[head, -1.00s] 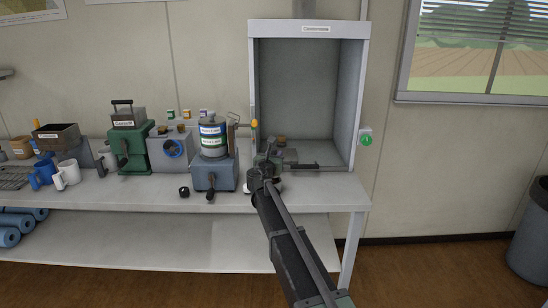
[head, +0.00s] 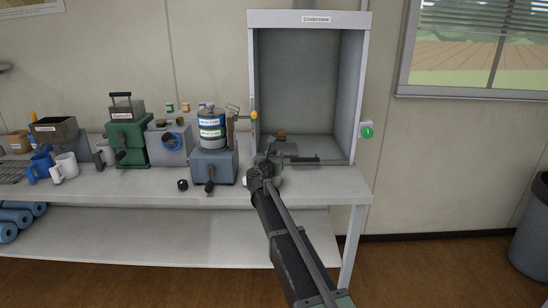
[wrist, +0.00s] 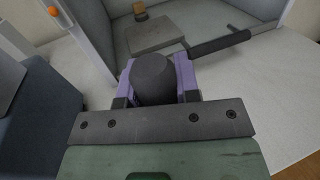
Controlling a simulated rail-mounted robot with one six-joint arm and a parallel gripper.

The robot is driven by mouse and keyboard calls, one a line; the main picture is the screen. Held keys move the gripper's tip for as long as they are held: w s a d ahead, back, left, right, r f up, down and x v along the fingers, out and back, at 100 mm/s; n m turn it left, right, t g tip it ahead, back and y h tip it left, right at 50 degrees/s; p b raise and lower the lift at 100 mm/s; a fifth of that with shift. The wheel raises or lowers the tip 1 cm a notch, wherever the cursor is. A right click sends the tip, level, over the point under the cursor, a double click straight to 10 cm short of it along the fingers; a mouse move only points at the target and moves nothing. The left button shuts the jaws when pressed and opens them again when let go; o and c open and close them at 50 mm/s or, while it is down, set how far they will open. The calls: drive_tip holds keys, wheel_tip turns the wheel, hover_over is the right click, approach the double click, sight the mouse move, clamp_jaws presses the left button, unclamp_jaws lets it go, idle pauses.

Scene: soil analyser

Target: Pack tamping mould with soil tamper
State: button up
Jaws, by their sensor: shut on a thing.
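My gripper (head: 268,166) is at the open front of the grey cabinet (head: 367,70), above the bench's right end. In the wrist view my gripper (wrist: 155,100) is shut on a dark grey rounded cylinder (wrist: 153,76), which looks like the soil tamper. Purple parts flank the cylinder; I cannot tell whether they belong to the fingers or to a thing below. The cylinder's lower end is hidden. I cannot make out the tamping mould with certainty; my arm and the cylinder cover that spot. A dark bar (wrist: 218,43) lies just right of the gripper.
A flat grey block (wrist: 152,34) with a small brown piece (wrist: 139,10) sits inside the cabinet. A blue-grey machine (head: 213,165) bearing a labelled can (head: 212,132) stands close left. A green machine (head: 129,143) and mugs stand farther left. The bench's right end (head: 335,185) is clear.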

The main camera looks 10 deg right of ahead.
drive_tip(key=shift+f, duration=0.35)
drive_tip(key=shift+r+p, duration=1.35)
drive_tip(key=shift+r, duration=0.25)
drive_tip(key=shift+f+b, duration=0.75)
drive_tip(key=shift+f, duration=0.15)
drive_tip(key=shift+f+b, duration=0.65)
drive_tip(key=shift+b, duration=0.1)
wheel_tip(320, 180, up, 3)
drive_tip(key=p, duration=0.3)
drive_tip(key=shift+r, duration=0.2)
drive_tip(key=shift+f, duration=0.15)
